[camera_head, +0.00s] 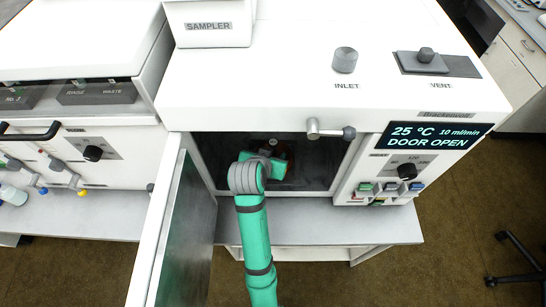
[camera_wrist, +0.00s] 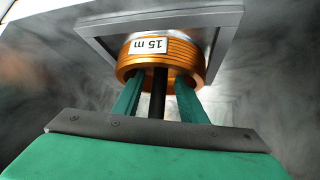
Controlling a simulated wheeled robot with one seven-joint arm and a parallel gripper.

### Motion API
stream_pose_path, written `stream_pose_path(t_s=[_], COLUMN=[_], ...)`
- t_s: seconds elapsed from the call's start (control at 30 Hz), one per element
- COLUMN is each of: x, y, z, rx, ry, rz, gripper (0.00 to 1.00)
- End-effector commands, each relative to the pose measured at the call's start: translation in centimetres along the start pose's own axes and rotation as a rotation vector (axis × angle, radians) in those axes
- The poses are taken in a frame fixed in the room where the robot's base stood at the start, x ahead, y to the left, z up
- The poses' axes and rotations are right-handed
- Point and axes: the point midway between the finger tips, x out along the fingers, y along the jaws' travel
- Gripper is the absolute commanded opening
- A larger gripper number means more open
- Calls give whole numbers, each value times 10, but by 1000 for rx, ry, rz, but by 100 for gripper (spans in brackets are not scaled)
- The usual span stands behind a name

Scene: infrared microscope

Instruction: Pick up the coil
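The coil (camera_wrist: 163,62) is a copper-orange wound ring with a white "15 m" label, in the upper middle of the wrist view. It is by a grey square frame (camera_wrist: 205,22). My gripper (camera_wrist: 158,95) has its two green fingers apart, with their tips reaching into the coil's opening. A black post (camera_wrist: 160,98) stands between the fingers. The tips are hidden by the coil, so I cannot tell whether they press on it. In the head view my gripper (camera_head: 276,166) is inside the open oven chamber (camera_head: 222,150); the coil cannot be made out there.
The oven door (camera_head: 172,225) stands open to the left of my arm. A metal handle (camera_head: 328,130) juts out at the chamber's upper right. The display (camera_head: 436,136) reads "DOOR OPEN" and 25 °C. The bench (camera_head: 330,225) in front is bare.

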Motion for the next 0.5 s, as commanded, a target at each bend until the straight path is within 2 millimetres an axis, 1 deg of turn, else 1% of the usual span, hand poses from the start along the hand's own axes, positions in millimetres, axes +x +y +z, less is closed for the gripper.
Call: stream_pose_path(t_s=[0.23, 0.27, 0.3, 0.37, 0.4, 0.5], x=[2, 2, 2, 2, 2, 2], y=[0, 0, 0, 0, 0, 0], z=[0, 0, 0, 0, 0, 0], rx=[1, 1, 1, 1, 1, 1], ry=[1, 1, 1, 1, 0, 1], rz=[0, 0, 0, 0, 0, 0], gripper=[38, 34, 24, 10, 0, 0])
